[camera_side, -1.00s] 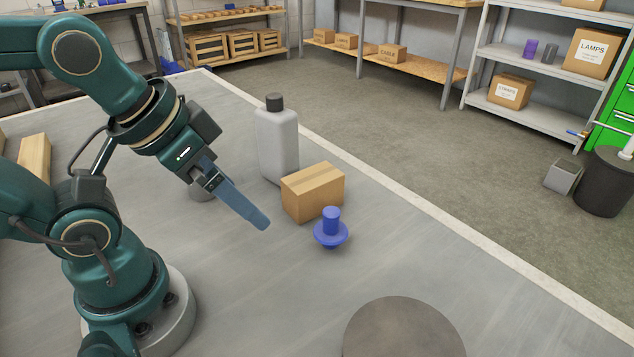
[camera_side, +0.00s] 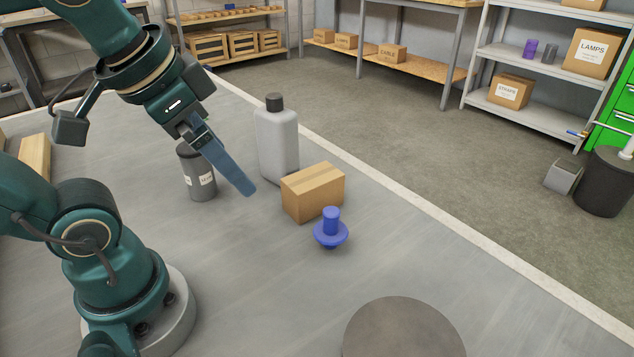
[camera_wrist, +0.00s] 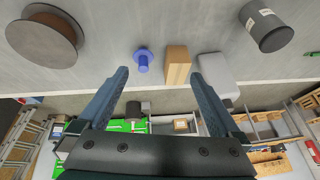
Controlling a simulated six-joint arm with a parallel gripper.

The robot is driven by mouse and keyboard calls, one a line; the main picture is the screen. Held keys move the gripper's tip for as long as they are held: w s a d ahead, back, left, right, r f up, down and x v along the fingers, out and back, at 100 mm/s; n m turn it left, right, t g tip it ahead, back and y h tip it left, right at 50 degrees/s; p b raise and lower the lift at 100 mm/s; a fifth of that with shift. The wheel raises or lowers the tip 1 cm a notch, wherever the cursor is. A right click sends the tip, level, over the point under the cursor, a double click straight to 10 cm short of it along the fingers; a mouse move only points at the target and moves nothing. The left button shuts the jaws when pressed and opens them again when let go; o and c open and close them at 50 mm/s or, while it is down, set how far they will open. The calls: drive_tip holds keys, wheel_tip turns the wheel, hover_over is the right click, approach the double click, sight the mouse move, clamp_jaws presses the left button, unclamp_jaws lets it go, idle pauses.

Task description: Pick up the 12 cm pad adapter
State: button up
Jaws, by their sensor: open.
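The pad adapter is the blue flanged piece (camera_side: 331,230) standing on the grey table, with a round flange and a stem pointing up. It also shows in the wrist view (camera_wrist: 143,60), above and beyond the fingertips. My gripper (camera_side: 245,190) is above the table, left of the adapter and apart from it. In the wrist view its two blue-grey fingers (camera_wrist: 158,75) are spread wide with nothing held between them. In the side view one finger hides the other.
A cardboard box (camera_side: 313,192) stands right behind the adapter. A grey bottle (camera_side: 277,142) and a dark labelled canister (camera_side: 197,172) stand farther left. A large round brown-grey disc (camera_side: 404,332) is at the front. The table between the disc and adapter is clear.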

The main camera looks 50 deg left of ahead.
drive_tip(key=a+f+m+g+y, duration=0.3)
drive_tip(key=a+m+y, duration=0.35)
drive_tip(key=a, duration=0.65)
wheel_tip(320, 180, up, 3)
drive_tip(key=m+y, duration=0.6)
drive_tip(key=m, duration=0.6)
hover_over(195, 151)
drive_tip(key=shift+g, duration=0.3)
drive_tip(key=f, duration=1)
drive_tip(key=shift+a+f, duration=0.2)
drive_tip(key=shift+a, duration=0.05)
drive_tip(key=shift+f, duration=0.45)
drive_tip(key=shift+x, duration=2.55)
clamp_jaws()
